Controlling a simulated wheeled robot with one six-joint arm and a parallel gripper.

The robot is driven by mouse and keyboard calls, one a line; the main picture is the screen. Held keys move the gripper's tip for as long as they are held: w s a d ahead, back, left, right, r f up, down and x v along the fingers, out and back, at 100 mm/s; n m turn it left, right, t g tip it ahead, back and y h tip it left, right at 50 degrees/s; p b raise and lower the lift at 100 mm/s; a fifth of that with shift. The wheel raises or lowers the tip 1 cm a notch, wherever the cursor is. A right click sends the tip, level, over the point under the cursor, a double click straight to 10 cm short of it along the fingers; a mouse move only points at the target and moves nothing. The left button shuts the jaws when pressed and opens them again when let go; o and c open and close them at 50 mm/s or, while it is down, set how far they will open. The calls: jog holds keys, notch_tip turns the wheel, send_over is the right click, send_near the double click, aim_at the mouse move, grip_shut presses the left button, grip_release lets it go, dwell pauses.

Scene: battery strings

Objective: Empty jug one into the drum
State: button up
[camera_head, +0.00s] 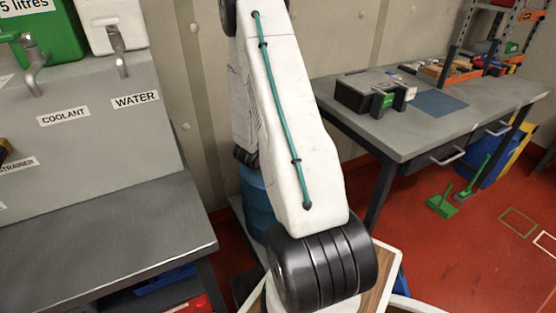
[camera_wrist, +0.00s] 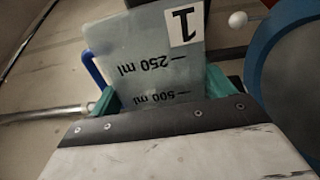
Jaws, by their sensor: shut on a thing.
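Jug one (camera_wrist: 140,48) is a translucent grey-white vessel in the wrist view, with a "1" label and "250 ml" and "500 ml" marks that read upside down. A blue handle (camera_wrist: 94,68) shows on its left. My gripper (camera_wrist: 160,88) is shut on the jug, with green fingers on both sides. I cannot tell its tilt or its contents. A large round blue thing (camera_wrist: 252,62), apparently the drum, is close to the right of the jug. In the head view a blue drum (camera_head: 257,203) stands behind my arm, mostly hidden. The jug and gripper are hidden there.
A grey bench (camera_head: 110,240) with COOLANT and WATER taps (camera_head: 122,66) stands at left. A workbench (camera_head: 430,135) with a black case (camera_head: 365,95) stands at right. A green dustpan (camera_head: 441,203) lies on the red floor (camera_head: 480,250), which is largely clear at right.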

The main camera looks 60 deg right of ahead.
jog(key=f+m, duration=0.2)
jog(key=m, duration=0.1)
jog(key=shift+s, duration=0.35)
jog(key=f+m, duration=0.1)
jog(key=m, duration=0.1)
jog(key=f+m, duration=0.1)
jog(key=m, duration=0.1)
jog(key=shift+s+a, duration=0.1)
jog(key=shift+s, duration=0.25)
jog(key=s+m, duration=0.1)
jog(key=m, duration=0.2)
jog(key=s+f+m, duration=0.1)
jog(key=m, duration=0.3)
jog(key=s+m, duration=0.1)
jog(key=m, duration=0.3)
jog(key=shift+s+a+f, duration=0.15)
jog(key=shift+s+f, duration=0.25)
